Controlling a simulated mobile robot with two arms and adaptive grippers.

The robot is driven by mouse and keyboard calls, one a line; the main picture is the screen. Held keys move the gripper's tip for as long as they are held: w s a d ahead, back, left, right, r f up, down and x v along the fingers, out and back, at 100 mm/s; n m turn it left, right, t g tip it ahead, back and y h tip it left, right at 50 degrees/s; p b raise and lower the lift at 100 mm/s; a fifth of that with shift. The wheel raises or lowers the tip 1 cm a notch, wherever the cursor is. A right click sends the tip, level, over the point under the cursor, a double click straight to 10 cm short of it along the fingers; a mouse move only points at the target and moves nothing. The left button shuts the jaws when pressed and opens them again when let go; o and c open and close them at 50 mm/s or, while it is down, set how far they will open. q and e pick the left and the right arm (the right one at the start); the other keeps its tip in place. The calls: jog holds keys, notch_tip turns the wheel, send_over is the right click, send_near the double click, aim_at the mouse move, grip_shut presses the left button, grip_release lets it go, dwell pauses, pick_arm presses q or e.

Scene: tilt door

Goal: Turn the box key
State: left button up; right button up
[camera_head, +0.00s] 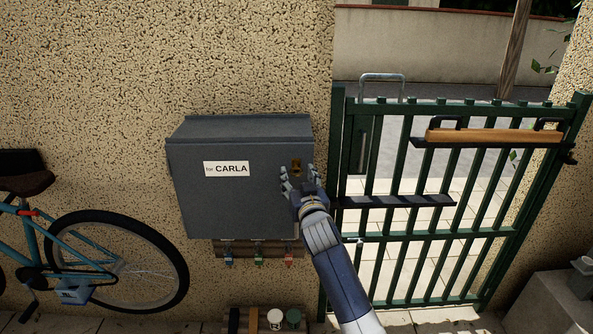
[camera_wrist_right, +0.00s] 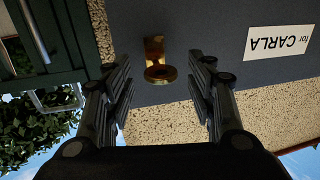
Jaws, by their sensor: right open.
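The grey metal box (camera_head: 240,205) hangs on the stucco wall and has a white label (camera_head: 226,169) reading "for CARLA". The brass key (camera_head: 297,165) sits in the right part of the box front. It also shows in the right wrist view as a brass piece with a round bow (camera_wrist_right: 160,73). My right gripper (camera_head: 299,180) is just below the key in the head view. In the right wrist view its fingers (camera_wrist_right: 162,90) are spread apart on both sides of the key, with a gap to it. My left gripper is in neither view.
A green barred gate (camera_head: 430,237) with a wooden handle bar (camera_head: 490,136) stands right of the box. Small colored items (camera_head: 259,258) hang below the box. A bicycle (camera_head: 110,262) leans at the left. A low rack (camera_head: 262,318) with cups is on the ground.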

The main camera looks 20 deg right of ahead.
aim_at(296, 170)
jog(key=shift+w+d, duration=0.1)
jog(key=shift+w, duration=1.25)
jog(key=c, duration=1.1)
